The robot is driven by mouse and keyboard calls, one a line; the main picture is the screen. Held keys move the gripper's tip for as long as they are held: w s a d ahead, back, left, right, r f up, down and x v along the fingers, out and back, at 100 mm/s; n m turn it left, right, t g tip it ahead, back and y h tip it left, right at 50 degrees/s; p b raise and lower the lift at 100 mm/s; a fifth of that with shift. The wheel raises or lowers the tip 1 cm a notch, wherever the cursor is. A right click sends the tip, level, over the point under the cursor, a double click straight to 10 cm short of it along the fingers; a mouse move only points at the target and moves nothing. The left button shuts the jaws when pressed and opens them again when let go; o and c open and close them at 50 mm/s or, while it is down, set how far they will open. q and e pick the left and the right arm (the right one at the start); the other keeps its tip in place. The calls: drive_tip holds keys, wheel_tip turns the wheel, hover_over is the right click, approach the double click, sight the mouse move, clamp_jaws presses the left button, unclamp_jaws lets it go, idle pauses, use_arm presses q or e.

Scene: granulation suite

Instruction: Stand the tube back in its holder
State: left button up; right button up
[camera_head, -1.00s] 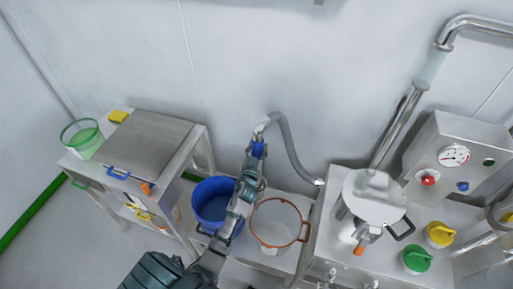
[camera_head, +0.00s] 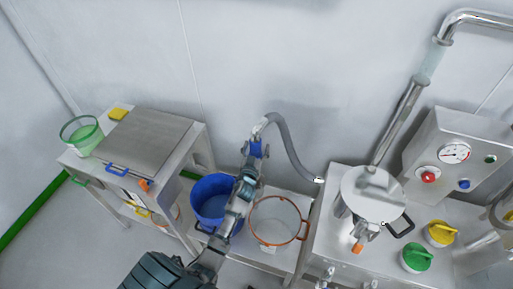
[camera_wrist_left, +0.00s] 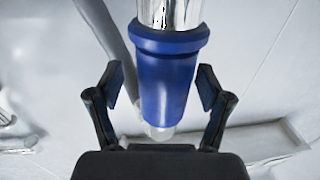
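The tube has a chrome upper end (camera_head: 261,127), a blue sleeve (camera_head: 256,148) and a grey hose (camera_head: 287,141). It stands roughly upright by the wall, above the back of the low shelf. My left gripper (camera_head: 254,152) is at the blue sleeve, one finger on each side. In the left wrist view the gripper (camera_wrist_left: 161,88) is open, with a gap between each finger and the blue sleeve (camera_wrist_left: 167,85). A pale, clear rounded part shows below the sleeve; I cannot tell whether it is the holder. My right gripper is not in view.
A blue bucket (camera_head: 208,190) and a clear orange-rimmed container (camera_head: 275,219) stand on the low shelf, close to my left arm. A steel cabinet (camera_head: 148,139) is at left. The machine with a round lid (camera_head: 373,190) is at right.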

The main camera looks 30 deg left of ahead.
use_arm(q)
drive_tip(key=shift+s+a+f, duration=0.1)
drive_tip(key=shift+a+f, duration=0.2)
drive_tip(key=shift+a, duration=0.3)
drive_tip(key=shift+s+f, duration=0.1)
drive_tip(key=shift+s, duration=0.2)
drive_tip(key=v, duration=1.1)
drive_tip(key=shift+s+d, duration=0.1)
